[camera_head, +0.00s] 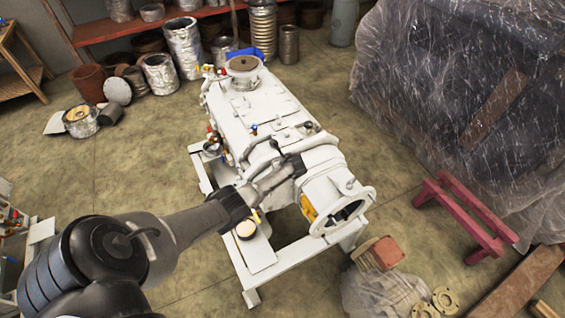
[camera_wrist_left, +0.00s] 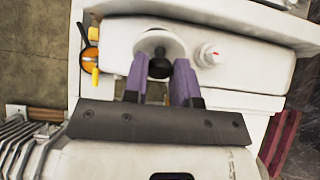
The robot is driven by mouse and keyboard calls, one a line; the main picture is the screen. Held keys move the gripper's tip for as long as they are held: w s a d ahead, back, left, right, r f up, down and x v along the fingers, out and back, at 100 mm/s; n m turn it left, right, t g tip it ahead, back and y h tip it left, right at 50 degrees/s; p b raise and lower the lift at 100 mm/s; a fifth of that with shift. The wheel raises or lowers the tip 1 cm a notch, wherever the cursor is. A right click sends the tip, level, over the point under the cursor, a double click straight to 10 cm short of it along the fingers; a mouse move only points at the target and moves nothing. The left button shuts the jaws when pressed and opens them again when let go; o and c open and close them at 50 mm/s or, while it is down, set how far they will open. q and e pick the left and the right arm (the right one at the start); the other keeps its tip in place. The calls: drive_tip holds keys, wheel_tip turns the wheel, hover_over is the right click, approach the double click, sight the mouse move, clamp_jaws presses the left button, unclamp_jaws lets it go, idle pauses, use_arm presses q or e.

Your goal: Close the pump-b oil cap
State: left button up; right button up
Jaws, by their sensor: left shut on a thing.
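The white pump (camera_head: 262,118) stands on a white frame in the middle of the head view. My left arm reaches in from the lower left, and its gripper (camera_head: 290,166) is at the near part of the pump body. In the left wrist view, the two purple fingers of the gripper (camera_wrist_left: 158,68) stand on either side of a white round oil cap (camera_wrist_left: 160,38) with a dark middle. The gripper is shut on this cap. The head view hides the cap behind the gripper, so how it is seated cannot be told. My right gripper is not in view.
A small red-and-white fitting (camera_wrist_left: 210,54) is right of the fingers. An orange ring with a yellow handle (camera_wrist_left: 91,62) is to the left. A pink stand (camera_head: 470,212) and a plastic-covered mass (camera_head: 450,90) are right of the pump. Bare floor (camera_head: 130,165) lies to the left.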

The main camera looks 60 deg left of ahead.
use_arm(q)
drive_tip(key=shift+w+a+r+h, duration=0.1)
drive_tip(key=shift+a+h, duration=0.55)
drive_tip(key=shift+h, duration=0.35)
drive_tip(key=shift+a+h, duration=0.25)
drive_tip(key=shift+h, duration=0.25)
drive_tip(key=a+h+b, duration=0.1)
drive_tip(key=b, duration=0.1)
drive_tip(key=f+h+b, duration=0.1)
drive_tip(key=h+b, duration=0.1)
drive_tip(key=b, duration=0.1)
drive_tip(key=shift+a+f, duration=0.25)
drive_tip(key=shift+a, duration=0.15)
drive_tip(key=h+b, duration=0.1)
drive_tip(key=b, duration=0.2)
drive_tip(key=a+h+b, duration=0.1)
drive_tip(key=b, duration=0.3)
drive_tip(key=f+h+b, duration=0.1)
drive_tip(key=h+b, duration=0.1)
drive_tip(key=b, duration=0.2)
drive_tip(key=shift+a, duration=0.35)
drive_tip(key=shift+a+h+b, duration=0.1)
drive_tip(key=shift+h+b, duration=0.3)
drive_tip(key=shift+b, duration=0.4)
drive_tip(key=shift+g, duration=0.3)
drive_tip(key=o, duration=0.9)
drive_tip(key=shift+r, duration=0.1)
drive_tip(key=shift+r, duration=0.1)
